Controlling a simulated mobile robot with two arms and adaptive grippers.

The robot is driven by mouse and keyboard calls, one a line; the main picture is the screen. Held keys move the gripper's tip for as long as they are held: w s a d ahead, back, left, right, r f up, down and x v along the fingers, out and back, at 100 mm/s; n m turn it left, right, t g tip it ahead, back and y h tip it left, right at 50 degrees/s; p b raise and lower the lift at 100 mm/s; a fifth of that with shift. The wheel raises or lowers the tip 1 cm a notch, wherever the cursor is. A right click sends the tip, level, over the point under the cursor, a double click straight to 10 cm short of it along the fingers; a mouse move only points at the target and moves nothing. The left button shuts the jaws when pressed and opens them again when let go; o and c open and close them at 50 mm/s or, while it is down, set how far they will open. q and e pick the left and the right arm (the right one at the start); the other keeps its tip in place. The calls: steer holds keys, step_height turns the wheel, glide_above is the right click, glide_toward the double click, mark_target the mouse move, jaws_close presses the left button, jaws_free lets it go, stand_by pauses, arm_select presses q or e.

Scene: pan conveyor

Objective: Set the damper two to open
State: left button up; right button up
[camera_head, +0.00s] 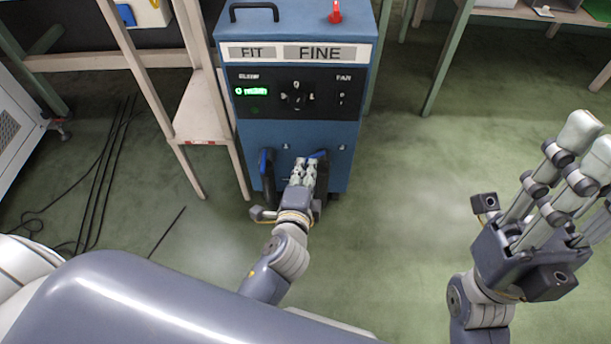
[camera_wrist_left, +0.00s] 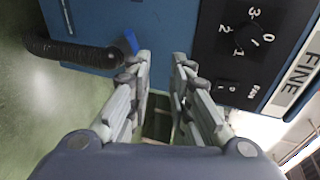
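The blue filter cabinet (camera_head: 290,133) has two dampers low on its front, each with a blue handle and a dark hose. The left handle (camera_head: 265,163) stands upright. The right handle (camera_head: 318,155) lies aslant, partly hidden by my left gripper (camera_head: 305,166). The damper numbers are too small to read. In the left wrist view, a blue handle (camera_wrist_left: 131,42) is close to one fingertip, by a black hose (camera_wrist_left: 72,52). My left gripper (camera_wrist_left: 163,58) is partly open, with nothing seen between its fingers. Contact cannot be told. My right gripper (camera_head: 590,135) is open and empty, away from the cabinet.
The cabinet has a control panel with a dial (camera_head: 297,96), a lit green display (camera_head: 251,91), a black top handle (camera_head: 254,8) and a red knob (camera_head: 335,14). A wooden frame (camera_head: 201,105) stands close on the left. Cables (camera_head: 97,185) lie on the left floor. Floor to the right is clear.

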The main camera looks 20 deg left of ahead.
arm_select(q)
steer(key=shift+v, duration=0.85)
steer(key=shift+d, duration=0.15)
